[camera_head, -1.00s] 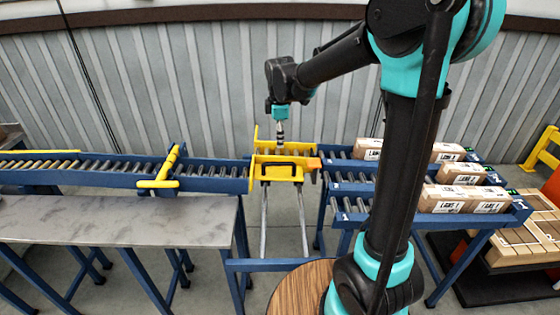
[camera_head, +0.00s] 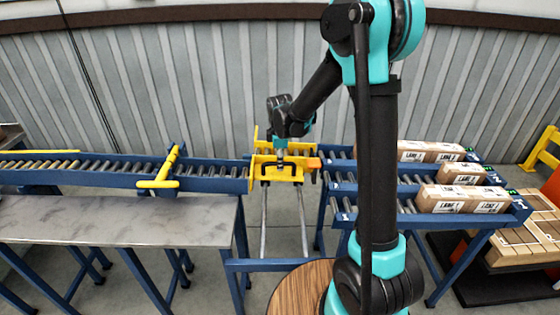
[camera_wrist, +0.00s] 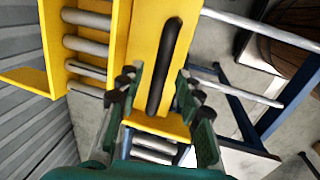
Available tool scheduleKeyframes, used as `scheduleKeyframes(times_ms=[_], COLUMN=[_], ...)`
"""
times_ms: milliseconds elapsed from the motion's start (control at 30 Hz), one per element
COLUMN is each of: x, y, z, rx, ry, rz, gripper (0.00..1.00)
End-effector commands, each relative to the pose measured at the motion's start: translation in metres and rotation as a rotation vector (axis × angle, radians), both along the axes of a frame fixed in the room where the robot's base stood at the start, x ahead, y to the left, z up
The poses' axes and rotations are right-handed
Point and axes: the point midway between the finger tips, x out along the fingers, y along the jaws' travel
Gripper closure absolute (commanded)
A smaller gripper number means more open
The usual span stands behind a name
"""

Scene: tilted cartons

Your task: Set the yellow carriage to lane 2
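The yellow carriage (camera_head: 262,172) sits at the far end of two rails, opposite the back lane of the roller rack. It also fills the upper middle of the wrist view (camera_wrist: 142,40). A black bar handle (camera_wrist: 166,65) runs along its near face. My gripper (camera_head: 281,158) is at the carriage, over the handle. In the wrist view its two dark fingers (camera_wrist: 158,82) stand apart with the handle's lower part between them, not visibly squeezed. The middle lane (camera_head: 362,187), with a carton reading Lane 2 (camera_head: 462,174), lies nearer than the carriage.
Front-lane cartons (camera_head: 462,199) and back-lane cartons (camera_head: 430,151) stand on the rack. The infeed conveyor (camera_head: 212,178), with a yellow gate (camera_head: 160,184), meets the carriage from the left. The rails (camera_head: 303,225) in front of the carriage are clear.

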Motion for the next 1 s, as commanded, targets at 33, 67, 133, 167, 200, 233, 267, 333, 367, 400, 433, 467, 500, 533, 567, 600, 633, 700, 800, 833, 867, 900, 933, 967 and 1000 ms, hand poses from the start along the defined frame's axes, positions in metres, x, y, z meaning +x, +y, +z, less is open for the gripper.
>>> scheduleKeyframes(times_ms=[33, 67, 133, 167, 200, 233, 267, 333, 367, 400, 433, 467, 500, 533, 567, 600, 633, 700, 800, 833, 867, 900, 933, 967, 1000], x=[0.0, 0.0, 0.0, 0.0, 0.0, 0.0, 0.0, 0.0, 0.0, 0.0, 0.0, 0.0, 0.0, 0.0, 0.0, 0.0, 0.0, 0.0, -0.003, -0.004, -0.007, -0.012, -0.017, -0.022, -0.03], y=[0.0, 0.0, 0.0, 0.0, 0.0, 0.0, 0.0, 0.0, 0.0, 0.0, 0.0, 0.0, 0.0, 0.0, 0.0, 0.0, 0.0, 0.0, 0.0, 0.0, 0.0, 0.0, 0.0, 0.0, 0.001], z=[0.0, 0.0, 0.0, 0.0, 0.0, 0.0, 0.0, 0.0, 0.0, 0.0, 0.0, 0.0, 0.0, 0.0, 0.0, 0.0, 0.0, 0.0, 0.0, 0.0, 0.0, 0.0, 0.0, 0.0, 0.0], rx=[0.0, 0.0, 0.0, 0.0, 0.0, 0.0, 0.0, 0.0, 0.0, 0.0, 0.0, 0.0, 0.0, 0.0, 0.0, 0.0, 0.0, 0.0, 0.0, 0.0, 0.0, 0.0, 0.001, 0.001, 0.001], ry=[0.0, 0.0, 0.0, 0.0, 0.0, 0.0, 0.0, 0.0, 0.0, 0.0, 0.0, 0.0, 0.0, 0.0, 0.0, 0.0, 0.0, 0.0, 0.0, 0.0, 0.0, 0.0, 0.001, 0.001, 0.001], rz=[0.0, 0.0, 0.0, 0.0, 0.0, 0.0, 0.0, 0.0, 0.0, 0.0, 0.0, 0.0, 0.0, 0.0, 0.0, 0.0, 0.0, 0.0, 0.0, 0.0, 0.0, 0.0, 0.001, 0.001, 0.002], gripper=[0.64, 0.64, 0.7, 0.74, 0.79, 0.83, 0.86, 0.95, 0.99, 1.0, 1.0, 1.0, 1.0, 1.0, 1.0, 1.0, 1.0, 1.0, 1.0, 1.0, 1.0, 1.0, 1.0, 1.0, 1.0])
